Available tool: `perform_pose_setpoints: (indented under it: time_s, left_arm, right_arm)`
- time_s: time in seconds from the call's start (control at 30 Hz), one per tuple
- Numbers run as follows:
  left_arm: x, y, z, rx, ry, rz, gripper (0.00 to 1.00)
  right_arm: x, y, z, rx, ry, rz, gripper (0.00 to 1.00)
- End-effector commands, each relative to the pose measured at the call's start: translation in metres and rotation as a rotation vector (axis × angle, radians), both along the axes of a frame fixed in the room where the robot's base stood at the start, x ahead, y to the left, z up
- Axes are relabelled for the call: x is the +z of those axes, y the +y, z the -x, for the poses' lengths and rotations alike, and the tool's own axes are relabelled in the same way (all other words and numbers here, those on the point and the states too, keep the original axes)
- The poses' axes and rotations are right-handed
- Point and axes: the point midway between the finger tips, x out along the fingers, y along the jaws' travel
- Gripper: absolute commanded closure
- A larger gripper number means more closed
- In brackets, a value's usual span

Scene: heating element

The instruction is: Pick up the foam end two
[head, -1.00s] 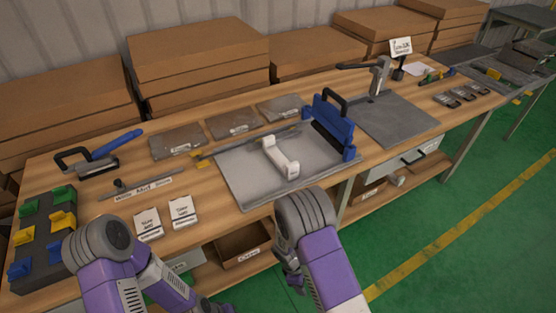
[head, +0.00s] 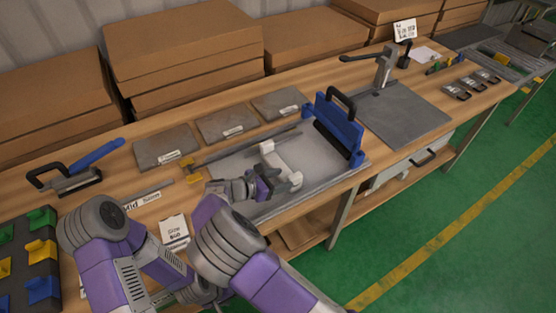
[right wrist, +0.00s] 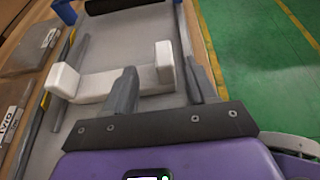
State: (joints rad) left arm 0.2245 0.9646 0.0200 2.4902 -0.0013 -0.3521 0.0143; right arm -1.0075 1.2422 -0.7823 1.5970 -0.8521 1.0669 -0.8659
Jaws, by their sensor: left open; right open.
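The foam end two appears as a white U-shaped block (head: 270,151) lying on the grey metal plate (head: 325,158), with an upright lug at each end. My right gripper (head: 292,184) is open at the block's near end. In the right wrist view the white block (right wrist: 98,84) crosses ahead of the fingers. Its right lug shows between the open fingers of my right gripper (right wrist: 160,88), and the left finger overlaps the bar. I cannot tell whether they touch. My left arm is at the lower left; its gripper's fingers are hidden.
A blue frame with a black handle (head: 339,125) stands at the plate's right end. Several grey slabs (head: 228,124) lie behind the plate. A rod (head: 245,145) runs along its back edge. Cardboard boxes (head: 185,50) line the wall. A coloured holder rack (head: 35,258) sits at the left.

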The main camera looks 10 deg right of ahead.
Motion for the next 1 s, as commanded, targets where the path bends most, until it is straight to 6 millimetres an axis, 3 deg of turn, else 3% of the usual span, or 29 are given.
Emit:
perform_pose_setpoints:
  time_s: [0.43,0.73,0.77,1.0]
  left_arm:
    - [-0.018,0.0,0.0,0.001,0.001,0.0,0.57]
    - [-0.018,0.0,0.0,0.0,0.0,0.0,0.57]
    - [-0.018,0.0,0.0,0.0,0.0,0.0,0.57]
    - [-0.018,0.0,0.0,0.0,0.0,0.0,0.57]
  right_arm:
    - [-0.028,-0.05,-0.021,-0.003,0.002,-0.001,0.44]
    - [-0.029,-0.055,-0.023,-0.002,0.001,-0.002,0.44]
    - [-0.029,-0.055,-0.023,-0.002,0.001,-0.002,0.45]
    - [-0.029,-0.055,-0.023,-0.002,0.001,-0.002,0.82]
